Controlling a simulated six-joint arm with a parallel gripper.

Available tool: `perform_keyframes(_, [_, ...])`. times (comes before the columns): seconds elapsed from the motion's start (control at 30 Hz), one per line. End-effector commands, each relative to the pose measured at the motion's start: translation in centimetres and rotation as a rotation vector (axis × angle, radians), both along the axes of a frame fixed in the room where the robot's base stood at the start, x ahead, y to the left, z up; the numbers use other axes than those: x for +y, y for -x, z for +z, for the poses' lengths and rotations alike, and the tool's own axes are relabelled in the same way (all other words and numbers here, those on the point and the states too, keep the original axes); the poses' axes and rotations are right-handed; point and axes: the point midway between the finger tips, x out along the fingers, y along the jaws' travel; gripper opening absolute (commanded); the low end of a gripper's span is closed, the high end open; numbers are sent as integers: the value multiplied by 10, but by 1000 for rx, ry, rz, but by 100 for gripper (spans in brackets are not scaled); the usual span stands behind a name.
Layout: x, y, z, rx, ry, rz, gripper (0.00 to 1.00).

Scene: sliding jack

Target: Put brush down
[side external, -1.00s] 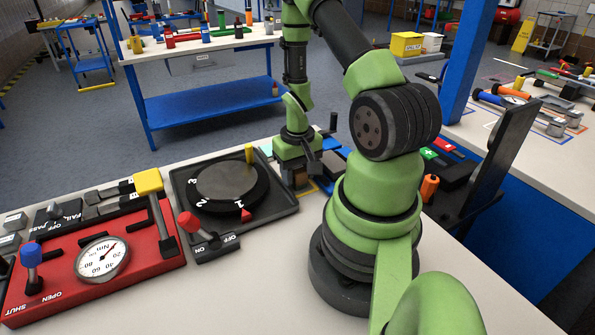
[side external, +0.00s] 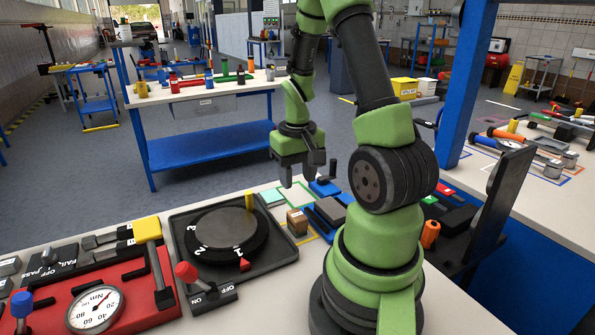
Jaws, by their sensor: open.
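A small brown block (side external: 297,222), which appears to be the brush, sits on the bench inside a yellow outline, right of the turntable tray. Its bristles cannot be made out. My gripper (side external: 300,179) is open and empty, fingers pointing down. It hangs above the brown block, clear of it.
A black tray with a round turntable (side external: 222,226) and yellow peg stands left of the block. A blue sliding device (side external: 327,210) with an upright dark handle stands close on its right. A red panel with a gauge (side external: 95,308) and levers is at the front left.

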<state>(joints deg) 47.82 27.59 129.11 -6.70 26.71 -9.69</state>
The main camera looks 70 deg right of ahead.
Motion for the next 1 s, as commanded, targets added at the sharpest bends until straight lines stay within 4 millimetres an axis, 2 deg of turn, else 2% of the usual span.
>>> perform_keyframes(0.13, [3,-4,13,-12,11,9,44])
perform_keyframes(0.23, [16,-15,34,-54,39,40,44])
perform_keyframes(0.37, [53,-33,78,-162,85,110,44])
perform_keyframes(0.47, [92,-37,112,-270,98,175,44])
perform_keyframes(0.6, [144,-26,151,-426,78,268,44])
perform_keyframes(0.7, [173,-10,168,-520,42,328,44])
perform_keyframes(0.83, [197,9,181,-606,-7,386,44])
perform_keyframes(1.0, [208,20,186,-650,-39,416,44])
